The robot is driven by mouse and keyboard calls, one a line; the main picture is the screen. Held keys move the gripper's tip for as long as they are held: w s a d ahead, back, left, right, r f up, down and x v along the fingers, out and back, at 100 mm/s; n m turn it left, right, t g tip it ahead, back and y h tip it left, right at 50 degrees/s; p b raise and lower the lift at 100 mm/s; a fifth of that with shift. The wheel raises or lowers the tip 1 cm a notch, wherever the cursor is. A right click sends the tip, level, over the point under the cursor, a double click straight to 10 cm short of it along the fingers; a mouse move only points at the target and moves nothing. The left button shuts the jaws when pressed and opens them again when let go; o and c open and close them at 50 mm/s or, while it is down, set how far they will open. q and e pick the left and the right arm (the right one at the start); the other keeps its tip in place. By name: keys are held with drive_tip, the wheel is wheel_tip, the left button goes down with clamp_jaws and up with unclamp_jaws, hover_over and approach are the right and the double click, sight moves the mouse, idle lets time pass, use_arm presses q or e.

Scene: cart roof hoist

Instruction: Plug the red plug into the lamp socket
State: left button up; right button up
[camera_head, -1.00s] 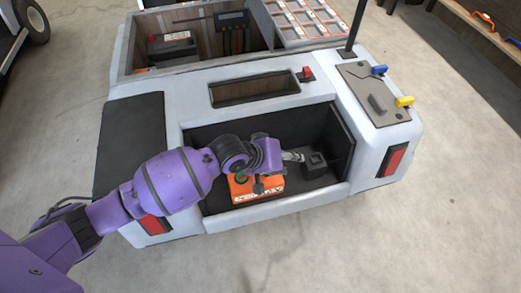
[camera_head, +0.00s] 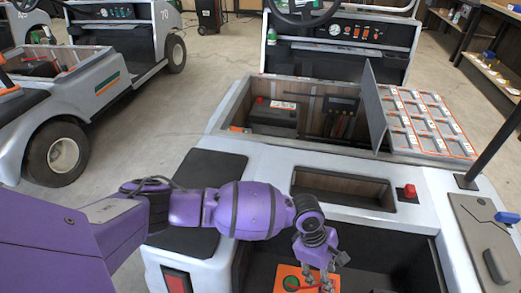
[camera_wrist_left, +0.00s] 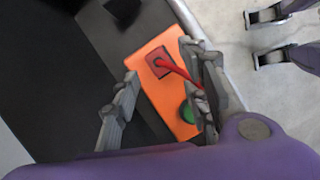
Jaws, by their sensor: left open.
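My left gripper (camera_head: 318,280) points down with open fingers over an orange box (camera_head: 286,273) in the cart's open rear bay. In the left wrist view the open fingers (camera_wrist_left: 160,72) stand on either side of the orange box (camera_wrist_left: 172,92). A red square piece (camera_wrist_left: 158,62) with a red rod or cable is on the box. The rod runs towards the right finger, and I cannot tell if they touch. A green button (camera_wrist_left: 187,112) is partly hidden by that finger. Another red piece (camera_head: 409,190) sits on the cart's rim. I cannot tell which is the plug. No lamp socket is identifiable.
A black block (camera_wrist_left: 122,10) stands beside the orange box. A grey panel (camera_head: 490,240) with a blue lever or plug (camera_head: 507,217) is at the right, beside a dark post. A battery (camera_head: 273,117) sits in the upper bay. Other carts stand behind.

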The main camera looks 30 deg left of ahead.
use_arm(q)
drive_tip(key=f, duration=0.1)
drive_tip(key=d+f, duration=0.1)
drive_tip(key=d+f+b, duration=0.1)
drive_tip(key=shift+w+f, duration=0.15)
drive_tip(key=shift+w, duration=0.15)
clamp_jaws()
